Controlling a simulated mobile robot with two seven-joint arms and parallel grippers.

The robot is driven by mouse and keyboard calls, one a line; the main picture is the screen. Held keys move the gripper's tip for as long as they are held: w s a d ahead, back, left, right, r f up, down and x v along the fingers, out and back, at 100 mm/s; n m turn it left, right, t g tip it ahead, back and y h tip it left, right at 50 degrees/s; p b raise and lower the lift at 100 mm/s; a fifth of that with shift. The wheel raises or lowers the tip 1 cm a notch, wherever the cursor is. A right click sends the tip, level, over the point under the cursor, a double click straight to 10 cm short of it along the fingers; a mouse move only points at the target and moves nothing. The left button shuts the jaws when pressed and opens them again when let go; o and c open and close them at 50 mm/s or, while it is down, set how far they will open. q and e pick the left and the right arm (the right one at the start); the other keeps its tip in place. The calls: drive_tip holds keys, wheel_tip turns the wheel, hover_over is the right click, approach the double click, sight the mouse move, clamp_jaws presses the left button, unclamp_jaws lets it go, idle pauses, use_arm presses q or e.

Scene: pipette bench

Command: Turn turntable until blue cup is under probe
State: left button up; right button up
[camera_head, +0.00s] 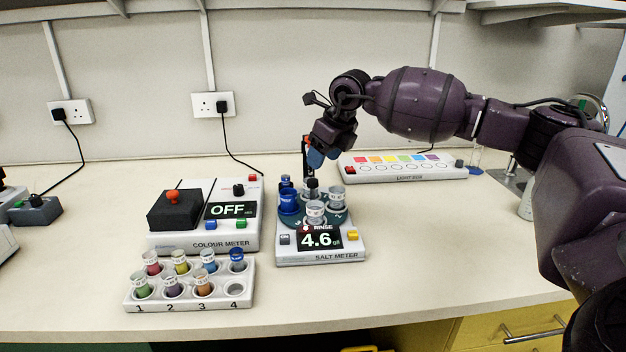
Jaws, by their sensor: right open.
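The salt meter (283,258) stands in the middle of the bench, its display reading 4.6. On it is a round dark teal turntable (301,221) bearing several cups. The blue cup (289,202) sits at the turntable's left side. A clear cup (315,213) is at its front and another (336,197) at its right. A dark upright part (312,187) shows near the turntable's middle; I cannot tell whether it is the probe. My right gripper (312,155) is open above the back of the turntable, pointing down, apart from the cups. My left gripper is out of view.
The colour meter (180,240), reading OFF, stands left of the salt meter. A white rack (190,300) of capped vials is in front of it. A light box (400,176) lies at the back right. The bench is clear right of the salt meter.

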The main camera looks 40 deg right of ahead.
sight(313, 180)
drive_tip(key=b+x, duration=0.1)
drive_tip(key=x, duration=0.6)
drive_tip(key=shift+w+f, duration=0.1)
drive_tip(key=shift+f, duration=0.05)
clamp_jaws()
